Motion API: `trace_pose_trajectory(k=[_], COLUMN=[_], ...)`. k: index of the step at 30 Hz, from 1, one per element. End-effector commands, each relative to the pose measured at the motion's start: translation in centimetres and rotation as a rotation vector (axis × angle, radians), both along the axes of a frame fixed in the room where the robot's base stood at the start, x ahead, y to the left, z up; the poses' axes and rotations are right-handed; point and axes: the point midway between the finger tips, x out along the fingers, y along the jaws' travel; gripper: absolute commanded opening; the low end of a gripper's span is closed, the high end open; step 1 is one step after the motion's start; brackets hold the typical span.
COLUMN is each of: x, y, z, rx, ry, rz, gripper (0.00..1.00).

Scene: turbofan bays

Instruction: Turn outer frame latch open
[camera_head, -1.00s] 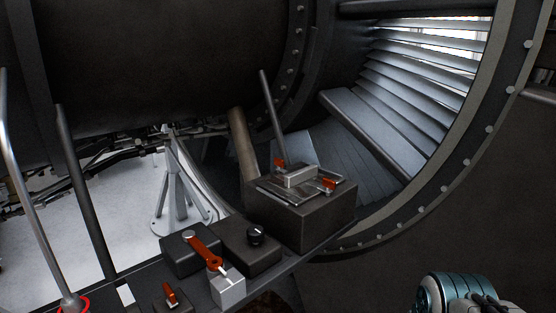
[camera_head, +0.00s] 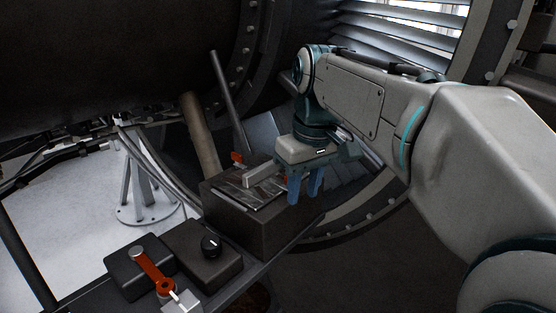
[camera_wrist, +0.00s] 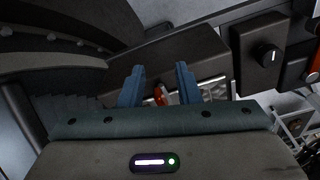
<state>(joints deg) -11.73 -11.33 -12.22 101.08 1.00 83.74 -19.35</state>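A dark box (camera_head: 235,222) in the head view bears a shiny metal plate with a pale block-like handle (camera_head: 262,175). One red latch (camera_head: 237,157) stands at the plate's far left corner. A second red latch (camera_head: 286,179) at the right side is mostly hidden behind my fingers. My gripper (camera_head: 304,197) points down over the box's right end, its two blue fingers apart. In the wrist view a red latch (camera_wrist: 159,96) shows between the fingers of my gripper (camera_wrist: 160,68), nearer the palm than the tips. The gap looks empty; contact with the latch cannot be told.
A black knob (camera_head: 211,246) on a low box and a red lever (camera_head: 152,272) lie to the left along the shelf. A slanted dark rod (camera_head: 228,100) rises behind the dark box. The large round engine rim (camera_head: 400,190) curves behind my arm.

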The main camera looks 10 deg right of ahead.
Motion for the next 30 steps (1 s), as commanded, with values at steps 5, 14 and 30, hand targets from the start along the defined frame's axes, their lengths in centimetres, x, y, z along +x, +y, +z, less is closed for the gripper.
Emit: trace_pose_trajectory(k=[5, 14, 30], x=[2.4, 3.8, 3.7], y=[-0.1, 0.8, 1.1], z=[6.3, 13.6, 9.8], rx=[-0.021, -0.065, -0.073], ry=[0.034, 0.089, 0.103], rz=[0.107, 0.266, 0.3], gripper=[0.3, 0.3, 0.3])
